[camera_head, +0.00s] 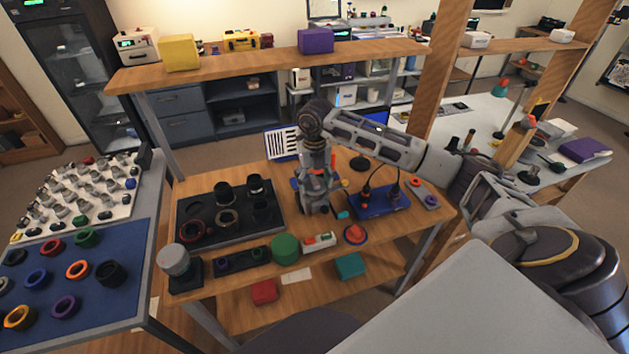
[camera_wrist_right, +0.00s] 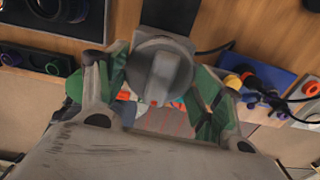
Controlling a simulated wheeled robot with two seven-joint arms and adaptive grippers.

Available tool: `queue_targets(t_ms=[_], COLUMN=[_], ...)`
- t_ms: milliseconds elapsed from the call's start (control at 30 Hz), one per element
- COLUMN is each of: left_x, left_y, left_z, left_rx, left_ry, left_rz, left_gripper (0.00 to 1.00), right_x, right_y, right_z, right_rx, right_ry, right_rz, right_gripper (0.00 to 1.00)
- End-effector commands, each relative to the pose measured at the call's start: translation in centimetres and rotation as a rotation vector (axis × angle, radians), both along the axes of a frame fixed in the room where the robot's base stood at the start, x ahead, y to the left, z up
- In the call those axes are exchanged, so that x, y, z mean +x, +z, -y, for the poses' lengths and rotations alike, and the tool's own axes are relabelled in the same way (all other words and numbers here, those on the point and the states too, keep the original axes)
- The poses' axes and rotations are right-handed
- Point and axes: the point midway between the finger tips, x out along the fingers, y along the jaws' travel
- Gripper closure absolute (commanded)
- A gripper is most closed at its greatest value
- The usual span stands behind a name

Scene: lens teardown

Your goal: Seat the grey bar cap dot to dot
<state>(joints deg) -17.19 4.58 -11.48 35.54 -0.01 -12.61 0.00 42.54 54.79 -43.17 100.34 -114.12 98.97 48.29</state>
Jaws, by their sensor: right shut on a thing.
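The grey bar cap (camera_wrist_right: 158,72) is a round grey disc with a raised bar across its face. It shows in the right wrist view between the green-padded fingers of my right gripper (camera_wrist_right: 150,92), which is shut on it. In the head view my right gripper (camera_head: 316,203) points down over the middle of the wooden bench; the cap is hard to make out there. Small orange-red marks show near the cap's lower edge; I cannot tell whether any is its dot. What lies beneath the cap is hidden. My left gripper is not in view.
A black tray (camera_head: 188,238) with several dark rings lies left of the gripper. A blue pad (camera_head: 378,206) with cables lies to the right. A green cylinder (camera_head: 285,249), a red round piece (camera_head: 355,235) and a grey cylinder (camera_head: 173,260) stand along the front edge.

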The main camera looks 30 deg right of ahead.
Motion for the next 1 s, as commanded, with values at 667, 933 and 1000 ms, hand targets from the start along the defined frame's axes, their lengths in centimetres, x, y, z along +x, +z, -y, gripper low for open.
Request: queue_targets(t_ms=[667, 933, 1000], left_x=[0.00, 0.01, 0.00], left_y=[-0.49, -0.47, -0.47], left_z=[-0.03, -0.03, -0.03], left_rx=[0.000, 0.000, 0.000], left_ry=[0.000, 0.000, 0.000], left_rz=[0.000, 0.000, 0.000], left_gripper=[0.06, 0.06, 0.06], right_x=[0.00, -0.01, -0.01], right_y=[-0.62, -0.60, -0.61], right_z=[0.00, 0.00, 0.00], right_rx=[0.000, 0.000, 0.000], right_ry=[0.000, 0.000, 0.000], right_rz=[0.000, 0.000, 0.000], right_gripper=[0.51, 0.51, 0.51])
